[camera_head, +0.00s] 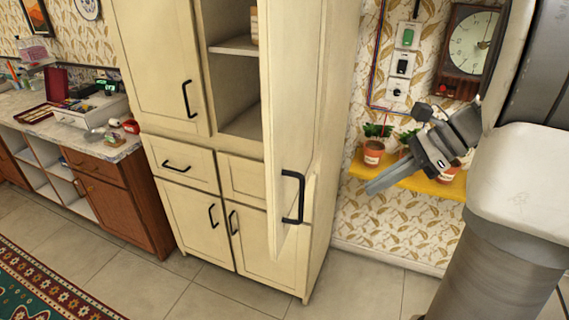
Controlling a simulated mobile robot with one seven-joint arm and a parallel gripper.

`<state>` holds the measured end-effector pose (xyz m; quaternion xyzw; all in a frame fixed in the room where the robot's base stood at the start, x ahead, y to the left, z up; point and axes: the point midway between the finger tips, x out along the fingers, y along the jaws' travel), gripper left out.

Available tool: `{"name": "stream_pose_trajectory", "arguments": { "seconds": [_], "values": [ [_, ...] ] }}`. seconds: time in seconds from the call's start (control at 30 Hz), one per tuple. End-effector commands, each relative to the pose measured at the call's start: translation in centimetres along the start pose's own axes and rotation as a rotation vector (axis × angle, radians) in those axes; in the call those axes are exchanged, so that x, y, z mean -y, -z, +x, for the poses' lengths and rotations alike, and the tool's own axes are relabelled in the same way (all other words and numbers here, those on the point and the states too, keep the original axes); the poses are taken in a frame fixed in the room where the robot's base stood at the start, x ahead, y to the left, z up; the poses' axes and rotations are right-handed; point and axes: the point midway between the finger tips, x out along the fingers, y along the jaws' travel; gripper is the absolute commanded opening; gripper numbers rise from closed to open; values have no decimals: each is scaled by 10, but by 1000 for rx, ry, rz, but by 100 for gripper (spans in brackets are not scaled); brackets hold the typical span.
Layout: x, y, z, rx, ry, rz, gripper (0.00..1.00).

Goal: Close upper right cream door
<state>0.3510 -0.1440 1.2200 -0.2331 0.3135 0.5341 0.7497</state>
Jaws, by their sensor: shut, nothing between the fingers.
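The upper right cream door (289,120) stands open and swung out toward me, seen nearly edge-on. Its black handle (292,197) is near its lower end. Behind it, the open compartment (238,85) of the cream cabinet shows shelves. My gripper (372,186) is to the right of the door, apart from it, in front of the wall and yellow shelf. Its fingers point left and down and are shut with nothing between them.
The upper left door (160,60) and the lower doors (195,222) are closed. Potted plants (373,150) stand on the yellow shelf (437,184) behind my gripper. A clock (468,50) and switches hang on the wall. A cluttered counter (62,122) is at left.

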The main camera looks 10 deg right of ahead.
Motion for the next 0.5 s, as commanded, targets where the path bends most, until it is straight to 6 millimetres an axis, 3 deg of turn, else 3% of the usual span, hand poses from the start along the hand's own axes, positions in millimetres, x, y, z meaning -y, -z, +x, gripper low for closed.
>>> {"name": "stream_pose_trajectory", "arguments": {
  "seconds": [0.23, 0.5],
  "values": [
    [1, 2, 17, 16, 0, 28, 0],
    [1, 1, 75, 15, -3, 26, 0]
  ]
}}
